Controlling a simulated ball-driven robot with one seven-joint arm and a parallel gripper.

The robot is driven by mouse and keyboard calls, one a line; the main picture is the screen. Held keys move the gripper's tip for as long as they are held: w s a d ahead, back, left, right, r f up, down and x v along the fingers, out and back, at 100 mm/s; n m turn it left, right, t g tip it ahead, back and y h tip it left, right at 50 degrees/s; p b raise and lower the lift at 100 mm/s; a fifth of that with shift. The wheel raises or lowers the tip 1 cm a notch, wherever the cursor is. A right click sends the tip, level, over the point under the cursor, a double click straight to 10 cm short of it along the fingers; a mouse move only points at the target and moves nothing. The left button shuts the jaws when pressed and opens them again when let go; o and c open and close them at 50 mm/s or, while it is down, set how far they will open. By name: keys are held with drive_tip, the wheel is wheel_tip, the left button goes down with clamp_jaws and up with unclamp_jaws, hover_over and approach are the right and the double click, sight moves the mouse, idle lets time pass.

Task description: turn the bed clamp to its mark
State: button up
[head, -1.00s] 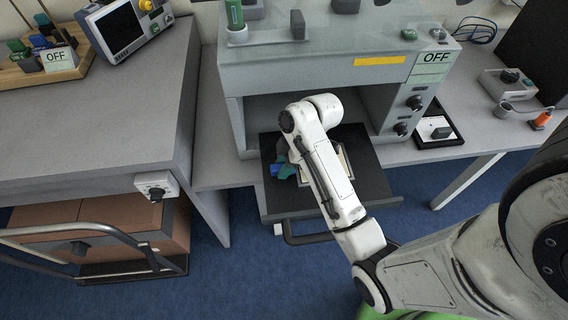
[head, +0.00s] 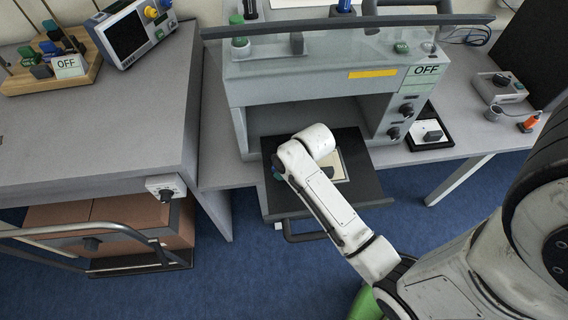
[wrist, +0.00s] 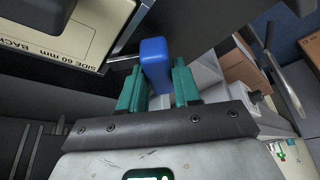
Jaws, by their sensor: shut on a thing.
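A blue upright block (wrist: 155,62), which looks like the bed clamp's handle, stands between the teal fingers of my gripper (wrist: 157,78) in the wrist view. My gripper is shut on it. In the head view my arm's end hides most of the gripper and clamp, at the left side of the dark pull-out bed (head: 368,186). The pale plate (wrist: 88,32) with printed lettering, including "SIDE 60 mm" and "BACK", lies beside the blue block in the wrist view. I cannot make out the clamp's mark.
The bed sticks out from a grey machine (head: 300,82) with an "OFF" sign (head: 426,70) and knobs at its right. A bench (head: 120,125) is at left, with a cart rail (head: 90,226) in front. A black tray (head: 436,142) sits at right.

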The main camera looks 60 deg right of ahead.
drive_tip(key=m, duration=0.2)
drive_tip(key=m+h+p, duration=0.1)
drive_tip(key=m, duration=0.1)
drive_tip(key=shift+a+m+g+h, duration=0.15)
drive_tip(key=shift+m+g+h, duration=0.15)
drive_tip(key=shift+w+m+g+h, duration=0.1)
drive_tip(key=shift+m+g+h, duration=0.25)
drive_tip(key=shift+m, duration=0.9)
drive_tip(key=shift+m+g+h, duration=0.25)
drive_tip(key=shift+m+h, duration=0.2)
drive_tip(key=shift+m, duration=0.8)
drive_tip(key=o, duration=1)
drive_tip(key=shift+c, duration=0.2)
drive_tip(key=v, duration=1)
drive_tip(key=shift+r+b, duration=0.3)
drive_tip(key=shift+r, duration=0.05)
drive_tip(key=shift+a, duration=0.1)
